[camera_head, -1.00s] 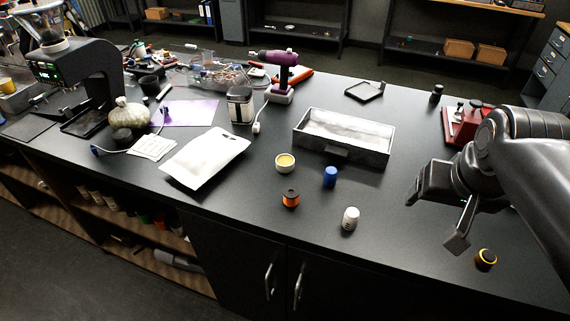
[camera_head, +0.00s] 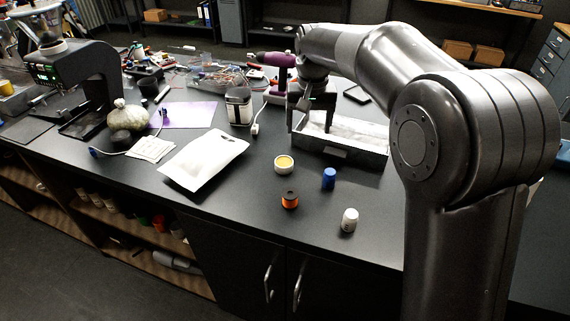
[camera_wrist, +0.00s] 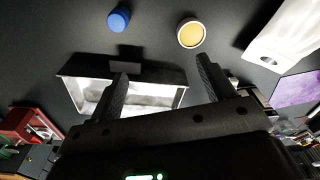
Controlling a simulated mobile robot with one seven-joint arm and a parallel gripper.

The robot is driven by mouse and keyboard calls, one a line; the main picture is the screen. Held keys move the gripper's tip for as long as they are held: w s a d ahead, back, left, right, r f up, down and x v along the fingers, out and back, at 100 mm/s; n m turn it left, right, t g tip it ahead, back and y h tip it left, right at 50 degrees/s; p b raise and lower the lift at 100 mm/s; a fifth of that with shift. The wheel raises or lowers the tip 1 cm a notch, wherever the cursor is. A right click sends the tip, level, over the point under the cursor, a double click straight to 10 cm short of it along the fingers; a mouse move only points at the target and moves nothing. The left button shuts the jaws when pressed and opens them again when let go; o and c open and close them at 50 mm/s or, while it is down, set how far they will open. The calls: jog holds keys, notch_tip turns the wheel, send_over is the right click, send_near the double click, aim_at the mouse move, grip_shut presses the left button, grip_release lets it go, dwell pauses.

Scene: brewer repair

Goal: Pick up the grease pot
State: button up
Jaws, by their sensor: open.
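The grease pot (camera_head: 284,164) looks like a small white open cup with yellow content, upright on the dark bench in front of the metal tray. It also shows in the wrist view (camera_wrist: 191,33), beyond my fingertips and nearer the right one. My gripper (camera_head: 310,118) is over the left part of the tray, behind the pot in the head view. In the wrist view my gripper (camera_wrist: 160,80) has its two fingers wide apart with nothing between them. The pot is apart from the fingers.
A metal tray (camera_head: 341,152) lies under my gripper. A blue cap-like cylinder (camera_head: 329,178), an orange spool (camera_head: 289,199) and a white bottle (camera_head: 349,219) stand near the pot. A white pouch (camera_head: 203,160) lies left. My arm hides the bench's right side.

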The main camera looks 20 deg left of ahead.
send_over(284, 162)
notch_tip(284, 162, down, 4)
jog(key=f, duration=0.1)
jog(key=shift+n+g, duration=0.3)
notch_tip(284, 162, down, 5)
jog(key=shift+w+a+r, duration=0.1)
jog(key=shift+w+a, duration=0.05)
jog(key=shift+f, duration=2.8)
jog(key=c, duration=1.1)
jog(key=shift+r, duration=0.15)
jog(key=shift+c, duration=0.2)
